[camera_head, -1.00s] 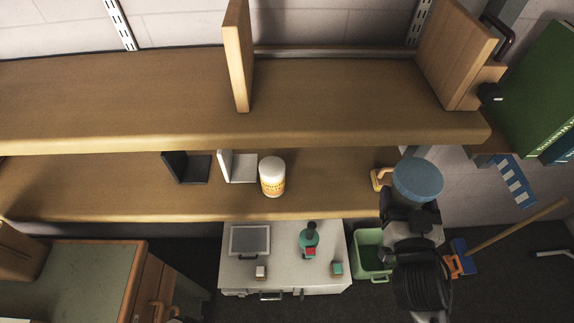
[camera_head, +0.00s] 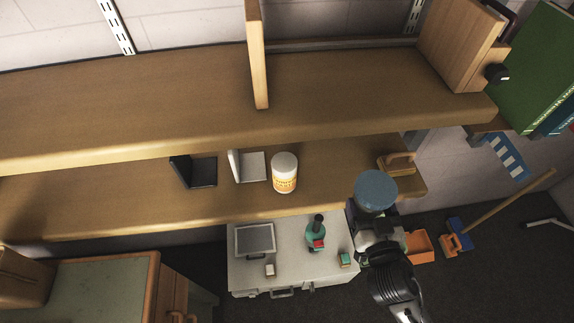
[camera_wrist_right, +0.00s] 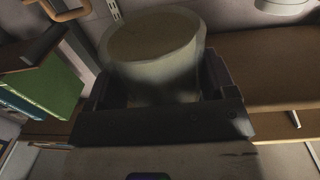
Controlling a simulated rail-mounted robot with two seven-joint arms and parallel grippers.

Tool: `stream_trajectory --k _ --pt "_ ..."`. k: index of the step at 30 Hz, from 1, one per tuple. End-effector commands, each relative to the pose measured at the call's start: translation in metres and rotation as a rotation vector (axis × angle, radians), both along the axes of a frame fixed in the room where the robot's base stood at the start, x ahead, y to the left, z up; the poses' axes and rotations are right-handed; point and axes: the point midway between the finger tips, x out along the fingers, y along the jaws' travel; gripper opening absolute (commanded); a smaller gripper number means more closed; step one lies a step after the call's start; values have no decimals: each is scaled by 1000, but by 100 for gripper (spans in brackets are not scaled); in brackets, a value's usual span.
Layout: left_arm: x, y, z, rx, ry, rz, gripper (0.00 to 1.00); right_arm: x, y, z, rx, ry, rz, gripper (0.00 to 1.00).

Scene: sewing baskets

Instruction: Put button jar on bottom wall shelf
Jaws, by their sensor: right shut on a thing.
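A round jar with a blue lid (camera_head: 376,188), seemingly the button jar, is at the top of my right gripper (camera_head: 372,212). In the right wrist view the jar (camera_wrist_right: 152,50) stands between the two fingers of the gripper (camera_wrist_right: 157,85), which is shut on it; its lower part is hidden. The lower wall shelf (camera_head: 325,186) runs below the upper shelf (camera_head: 180,105). I cannot tell the exact gap. My left gripper is not in view.
On the lower shelf stand a black bookend (camera_head: 200,171), a white bookend (camera_head: 250,166), a white bottle with an orange label (camera_head: 284,173) and a wooden-handled item (camera_head: 398,163). Shelf room is clear between bottle and handled item. A white cabinet (camera_head: 290,274) stands below.

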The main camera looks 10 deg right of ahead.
Motion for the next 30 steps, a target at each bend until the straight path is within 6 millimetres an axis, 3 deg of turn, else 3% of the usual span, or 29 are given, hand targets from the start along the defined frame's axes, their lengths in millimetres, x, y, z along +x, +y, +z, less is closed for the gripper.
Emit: stream_trajectory --k 3,9,14,24,30 --pt "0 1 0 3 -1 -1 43 -18 -10 -23 -2 6 5 39" --pt "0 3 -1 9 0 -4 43 -50 -14 -45 -1 3 102 39" --pt "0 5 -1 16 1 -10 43 -63 -1 -35 -2 -6 236 39" --pt "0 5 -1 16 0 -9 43 -76 34 7 -2 -8 469 39" --pt "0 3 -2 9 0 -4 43 -82 46 22 -2 -6 547 39"
